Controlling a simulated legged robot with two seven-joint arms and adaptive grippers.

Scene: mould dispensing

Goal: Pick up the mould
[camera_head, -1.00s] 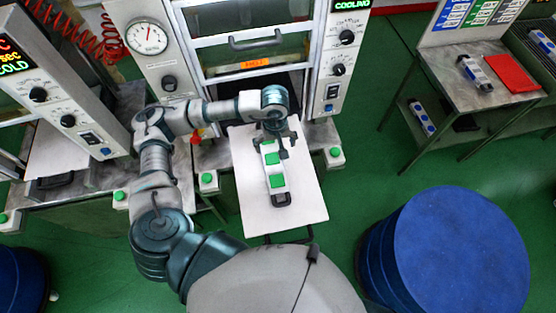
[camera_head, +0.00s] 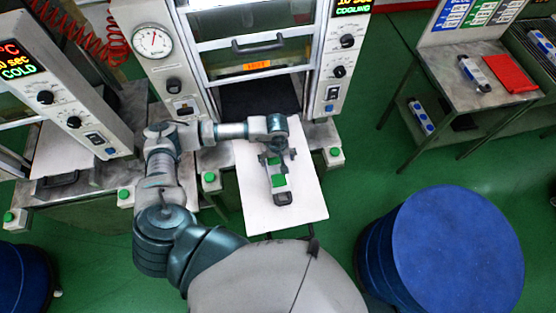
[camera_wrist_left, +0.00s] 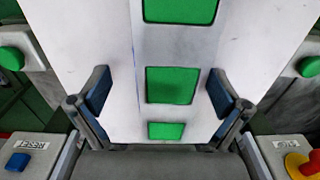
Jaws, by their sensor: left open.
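The mould is a long metal bar with green square inserts and a dark handle at its near end. It lies on the white tray (camera_head: 300,205) in front of the middle machine, and its near part (camera_head: 280,182) shows in the head view. My left gripper (camera_head: 279,160) is over its far part and hides some of it. In the left wrist view the mould (camera_wrist_left: 208,60) runs between the two fingers of my left gripper (camera_wrist_left: 160,92). The fingers are open, one on each side, with a gap at the left. My right gripper is not in view.
The machine (camera_head: 255,65) with a gauge and a "COOLING" display stands behind the tray. Green buttons (camera_head: 335,152) flank the tray. A blue drum (camera_head: 455,245) stands at the right. A side table (camera_head: 485,95) holds a red folder (camera_head: 509,73). Green floor is free between them.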

